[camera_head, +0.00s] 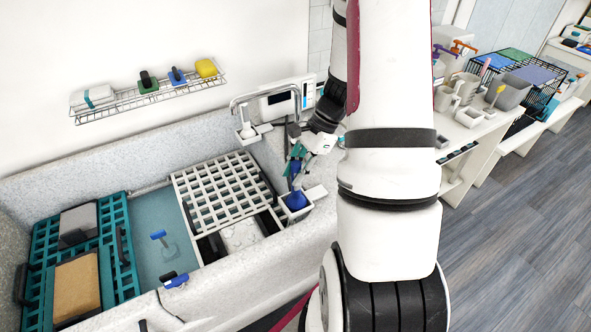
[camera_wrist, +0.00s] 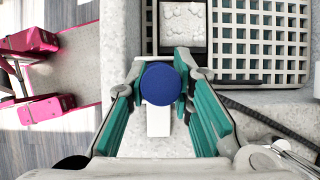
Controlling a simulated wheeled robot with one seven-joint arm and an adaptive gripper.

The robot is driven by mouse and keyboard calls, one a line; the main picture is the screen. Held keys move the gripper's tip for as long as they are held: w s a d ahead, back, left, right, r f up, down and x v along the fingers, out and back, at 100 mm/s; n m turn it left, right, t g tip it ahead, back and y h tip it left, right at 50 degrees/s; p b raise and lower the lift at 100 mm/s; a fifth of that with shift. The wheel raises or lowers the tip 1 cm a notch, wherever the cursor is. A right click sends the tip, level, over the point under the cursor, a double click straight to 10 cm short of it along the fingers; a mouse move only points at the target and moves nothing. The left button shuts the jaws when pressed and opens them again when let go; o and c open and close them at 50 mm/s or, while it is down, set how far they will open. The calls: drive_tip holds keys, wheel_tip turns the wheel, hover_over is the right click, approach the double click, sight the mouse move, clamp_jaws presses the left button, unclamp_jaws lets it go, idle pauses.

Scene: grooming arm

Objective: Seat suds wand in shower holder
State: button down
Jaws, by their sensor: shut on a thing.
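My gripper (camera_head: 293,166) is at the near right corner of the tub, with its teal fingers pointing down. In the wrist view its fingers (camera_wrist: 160,70) stand either side of a round blue end, which I take to be the suds wand (camera_wrist: 160,84), and are shut on it. In the head view, blue shows between the fingers and a blue part (camera_head: 297,200) shows in a small white square cup below. I cannot tell whether the two are joined. A white bracket (camera_head: 247,131) by the chrome rail may be the shower holder; its inside is not clear.
The tub holds a white grid rack (camera_head: 222,190), a teal rack (camera_head: 45,225) and a blue-headed tool (camera_head: 158,235). A chrome rail (camera_head: 265,90) and white control panel (camera_head: 282,103) stand behind my gripper. A wire shelf (camera_head: 150,97) hangs on the wall.

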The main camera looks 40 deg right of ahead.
drive_tip(key=shift+f, duration=0.15)
drive_tip(key=c, duration=1.3)
unclamp_jaws()
drive_tip(key=v, duration=1.2)
drive_tip(key=shift+s, duration=0.1)
drive_tip(key=shift+a, duration=0.1)
